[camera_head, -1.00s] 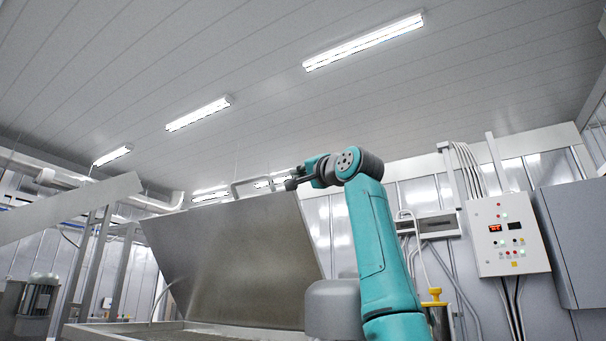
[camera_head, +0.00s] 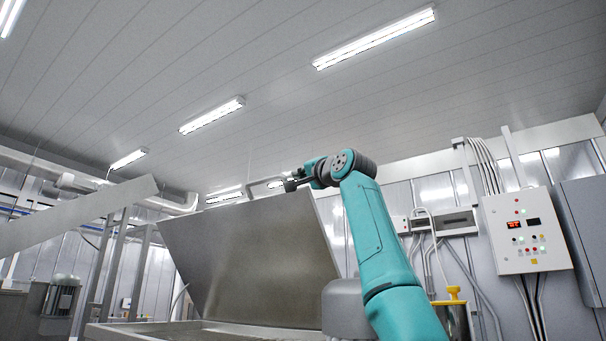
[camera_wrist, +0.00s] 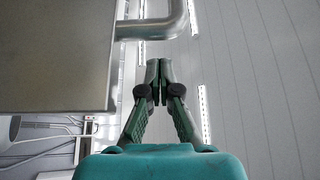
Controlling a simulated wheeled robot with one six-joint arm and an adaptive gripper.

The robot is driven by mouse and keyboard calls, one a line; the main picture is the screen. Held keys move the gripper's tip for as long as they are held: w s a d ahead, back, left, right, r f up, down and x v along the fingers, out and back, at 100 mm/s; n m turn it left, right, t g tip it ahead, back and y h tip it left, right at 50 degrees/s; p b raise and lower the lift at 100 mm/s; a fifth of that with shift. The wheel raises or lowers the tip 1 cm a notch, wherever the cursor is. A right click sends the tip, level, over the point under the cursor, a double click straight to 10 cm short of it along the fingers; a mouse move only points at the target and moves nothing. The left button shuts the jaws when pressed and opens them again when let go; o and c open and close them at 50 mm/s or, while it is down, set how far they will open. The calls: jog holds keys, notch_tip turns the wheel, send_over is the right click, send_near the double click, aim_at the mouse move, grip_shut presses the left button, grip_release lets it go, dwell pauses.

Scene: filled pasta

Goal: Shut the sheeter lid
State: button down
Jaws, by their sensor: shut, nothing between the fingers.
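The sheeter lid (camera_head: 245,260) is a broad, flat metal panel standing raised and tilted above the sheeter body (camera_head: 120,331). A bent tubular handle (camera_head: 252,188) runs along its top edge. In the wrist view, the lid (camera_wrist: 55,55) fills the left side and the handle (camera_wrist: 160,28) curves just beyond the fingertips. My gripper (camera_head: 291,184) is at the lid's upper right, close to the handle's right end. In the wrist view my gripper (camera_wrist: 159,64) is shut, with nothing between its fingers.
A control box (camera_head: 526,232) with buttons and a red display hangs on the right wall, with a grey cabinet (camera_head: 585,215) beside it. A slanted metal beam (camera_head: 80,217) crosses the left side. A yellow-topped post (camera_head: 453,295) stands right of my arm.

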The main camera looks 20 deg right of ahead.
jog(key=shift+s+a+f, duration=0.3)
jog(key=shift+a+f, duration=0.4)
jog(key=shift+a, duration=0.2)
jog(key=shift+s+a+f, duration=0.1)
jog(key=shift+a, duration=0.05)
